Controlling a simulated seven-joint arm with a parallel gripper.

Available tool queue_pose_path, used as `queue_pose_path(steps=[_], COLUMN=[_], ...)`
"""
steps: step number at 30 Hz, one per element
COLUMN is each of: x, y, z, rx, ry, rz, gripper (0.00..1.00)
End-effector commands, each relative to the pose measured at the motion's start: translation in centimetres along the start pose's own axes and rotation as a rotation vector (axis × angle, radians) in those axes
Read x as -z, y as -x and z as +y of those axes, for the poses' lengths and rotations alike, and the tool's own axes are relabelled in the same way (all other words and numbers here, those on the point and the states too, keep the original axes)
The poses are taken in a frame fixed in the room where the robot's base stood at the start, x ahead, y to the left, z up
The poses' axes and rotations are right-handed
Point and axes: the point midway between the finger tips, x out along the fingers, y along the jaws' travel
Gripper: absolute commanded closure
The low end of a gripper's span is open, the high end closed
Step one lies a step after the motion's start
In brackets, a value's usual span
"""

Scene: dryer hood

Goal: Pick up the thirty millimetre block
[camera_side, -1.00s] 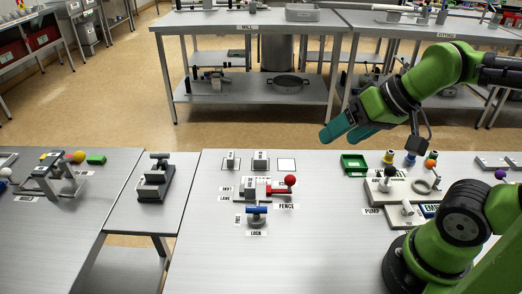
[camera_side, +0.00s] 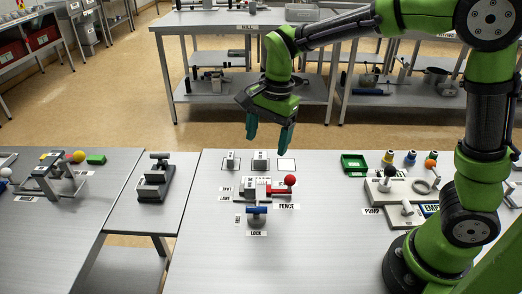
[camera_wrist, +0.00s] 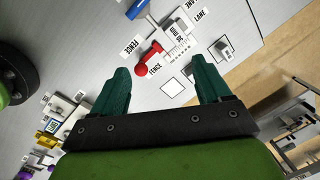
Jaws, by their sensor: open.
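Two small grey blocks stand near the far edge of the table in the side view, a left block (camera_side: 231,160) and a right block (camera_side: 260,160). Another grey block (camera_side: 249,189) sits in the fixture in front of them. Their size markings are too small to read, so I cannot tell which is thirty millimetres. My gripper (camera_side: 268,136) is open and empty, fingers down, above the far edge near the right block. In the wrist view my gripper (camera_wrist: 163,72) has its fingers wide apart with only the table between them.
An empty white square (camera_side: 287,165) lies right of the blocks. The fixture has a red-knobbed fence (camera_side: 289,181) and a blue-handled lock (camera_side: 257,211). A green tray (camera_side: 354,164) and the pump station (camera_side: 400,190) stand to the right. The front of the table is clear.

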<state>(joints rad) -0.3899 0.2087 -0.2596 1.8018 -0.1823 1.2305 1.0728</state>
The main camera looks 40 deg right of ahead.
Motion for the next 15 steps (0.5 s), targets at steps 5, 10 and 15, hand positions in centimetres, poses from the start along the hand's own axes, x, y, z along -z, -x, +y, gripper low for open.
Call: queue_pose_path(steps=[5,10,15], x=[0.2,0.6,0.4], y=[-1.9,-0.5,-0.7], z=[-3.5,-4.7,-4.3], rx=[-0.066,-0.049,-0.059], ry=[-0.504,-0.859,-1.001], rz=[0.089,0.115,0.122], gripper=[0.23,0.23,0.23])
